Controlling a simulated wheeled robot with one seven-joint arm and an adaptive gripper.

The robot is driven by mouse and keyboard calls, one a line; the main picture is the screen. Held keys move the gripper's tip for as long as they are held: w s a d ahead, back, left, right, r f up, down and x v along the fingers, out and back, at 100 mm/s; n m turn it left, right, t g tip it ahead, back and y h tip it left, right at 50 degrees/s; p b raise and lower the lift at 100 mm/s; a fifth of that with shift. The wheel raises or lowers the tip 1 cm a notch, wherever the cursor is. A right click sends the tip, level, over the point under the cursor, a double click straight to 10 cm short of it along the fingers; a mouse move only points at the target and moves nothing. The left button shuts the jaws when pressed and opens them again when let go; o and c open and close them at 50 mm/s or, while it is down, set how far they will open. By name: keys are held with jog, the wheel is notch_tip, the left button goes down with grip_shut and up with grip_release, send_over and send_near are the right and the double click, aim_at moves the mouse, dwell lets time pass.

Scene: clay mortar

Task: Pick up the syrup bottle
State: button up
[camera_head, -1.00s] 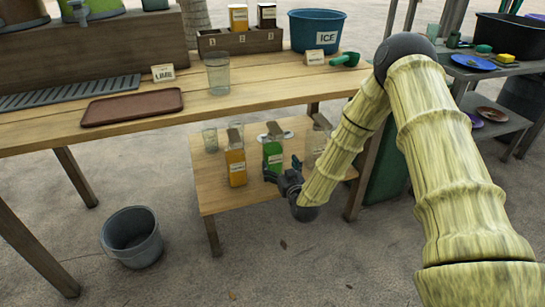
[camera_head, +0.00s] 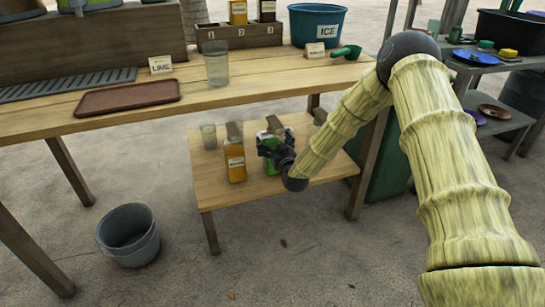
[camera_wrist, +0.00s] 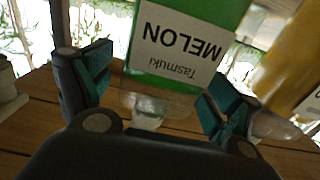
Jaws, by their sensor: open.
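A green syrup bottle (camera_wrist: 188,42) with a white label reading "Tasmuki MELON" stands between my fingers in the wrist view, where the picture is upside down. In the head view the green bottle (camera_head: 270,166) stands on the low wooden shelf (camera_head: 225,190), mostly hidden behind my gripper. My gripper (camera_wrist: 153,92) is open, with one teal-padded finger on each side of the bottle. Both pads look apart from it. An orange syrup bottle (camera_head: 236,163) stands just left of the green one in the head view; it also shows at the right in the wrist view (camera_wrist: 285,58).
A clear glass (camera_head: 209,136) stands on the shelf left of the orange bottle. The counter (camera_head: 250,88) overhangs the shelf's back, holding a brown tray (camera_head: 128,97), a glass (camera_head: 217,68) and a blue ice bucket (camera_head: 317,25). A grey bucket (camera_head: 129,238) stands on the ground.

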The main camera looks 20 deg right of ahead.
jog(key=shift+w, duration=0.55)
jog(key=shift+r, duration=0.1)
grip_shut()
